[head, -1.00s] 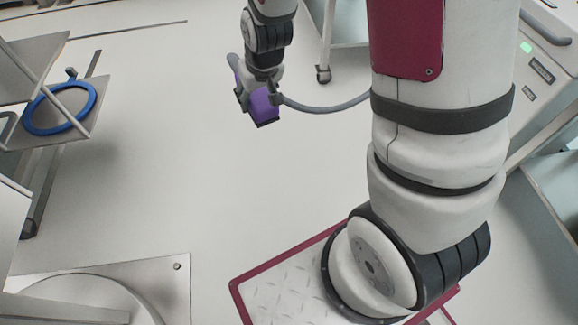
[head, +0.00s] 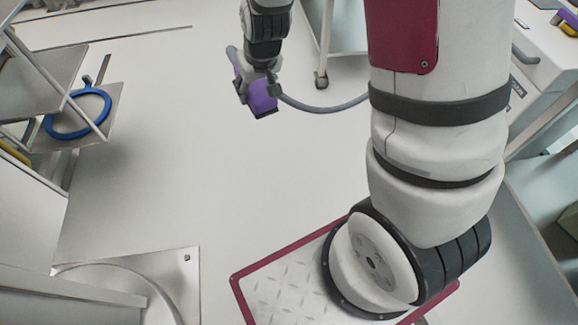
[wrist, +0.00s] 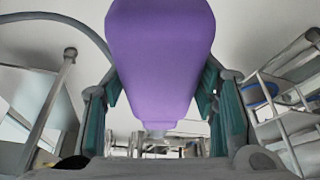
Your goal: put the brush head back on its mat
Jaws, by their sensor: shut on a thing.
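My gripper (head: 254,84) hangs above the pale floor in the upper middle of the head view, shut on a purple block that I take to be the brush head (head: 263,98). In the wrist view the brush head (wrist: 160,60) fills the middle, between teal-lined fingers on both sides, and hides much of what is beyond. I cannot make out the mat in either view.
A metal shelf rack (head: 92,132) with a blue ring (head: 50,123) stands at the left. A wheeled frame (head: 321,79) is behind my gripper. A white cabinet (head: 545,85) stands at the right, with a purple and yellow item (head: 569,20) on top. The middle floor is clear.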

